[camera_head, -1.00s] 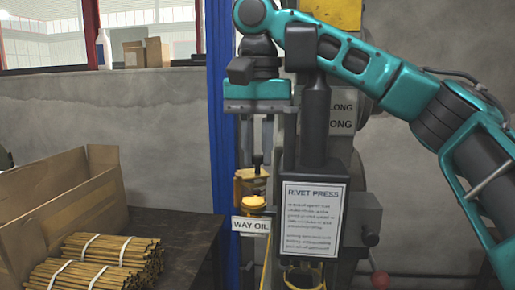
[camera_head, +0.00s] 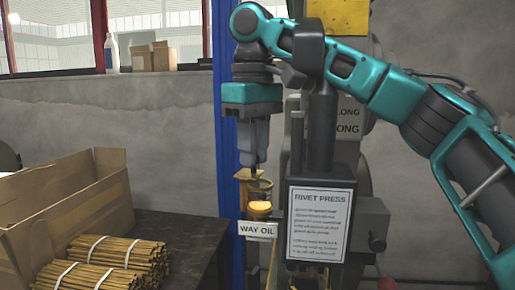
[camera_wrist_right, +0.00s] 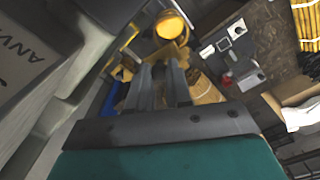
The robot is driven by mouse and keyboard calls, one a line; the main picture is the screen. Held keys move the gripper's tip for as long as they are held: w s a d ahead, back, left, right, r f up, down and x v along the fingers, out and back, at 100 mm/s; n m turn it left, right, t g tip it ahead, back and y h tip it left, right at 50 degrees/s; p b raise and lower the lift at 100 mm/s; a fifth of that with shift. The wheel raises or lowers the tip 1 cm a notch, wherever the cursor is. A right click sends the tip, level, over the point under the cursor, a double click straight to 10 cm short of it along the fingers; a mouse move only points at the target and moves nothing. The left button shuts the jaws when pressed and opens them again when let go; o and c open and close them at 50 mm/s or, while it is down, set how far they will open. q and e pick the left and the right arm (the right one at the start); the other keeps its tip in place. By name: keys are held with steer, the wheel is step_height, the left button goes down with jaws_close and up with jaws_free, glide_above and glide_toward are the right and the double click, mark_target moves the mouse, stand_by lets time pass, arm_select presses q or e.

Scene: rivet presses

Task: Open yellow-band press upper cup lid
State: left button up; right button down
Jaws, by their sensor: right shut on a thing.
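My right gripper (camera_head: 254,166) points down over the brass oil cups on the press (camera_head: 320,185). Its fingers are shut on a small dark knob on the upper cup lid (camera_head: 242,175), the knob mostly hidden between the fingertips. The brass lid shows at the fingertips, beside the upper cup's rim (camera_head: 263,185); I cannot tell whether they still touch. A lower yellow cap (camera_head: 258,207) sits above the WAY OIL label (camera_head: 257,230). In the right wrist view the fingers (camera_wrist_right: 163,88) are close together, with a round yellow part (camera_wrist_right: 172,24) beyond. My left gripper is not in view.
The RIVET PRESS sign (camera_head: 320,225) stands just right of the cups. A blue post (camera_head: 229,130) rises behind my gripper. At left, a cardboard box (camera_head: 105,210) and bundled brass rods (camera_head: 115,253) rest on a dark table (camera_head: 190,240).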

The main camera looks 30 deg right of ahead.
steer(key=shift+w+a+n, duration=0.1)
steer(key=shift+w+n, duration=0.05)
steer(key=shift+n, duration=0.45)
steer(key=shift+w+a+n, duration=0.1)
steer(key=shift+w+n, duration=0.05)
steer(key=shift+n, duration=0.45)
steer(key=c, duration=1.3)
jaws_free()
steer(key=shift+c, duration=0.2)
steer(key=shift+r, duration=0.15)
step_height(320, 180, up, 13)
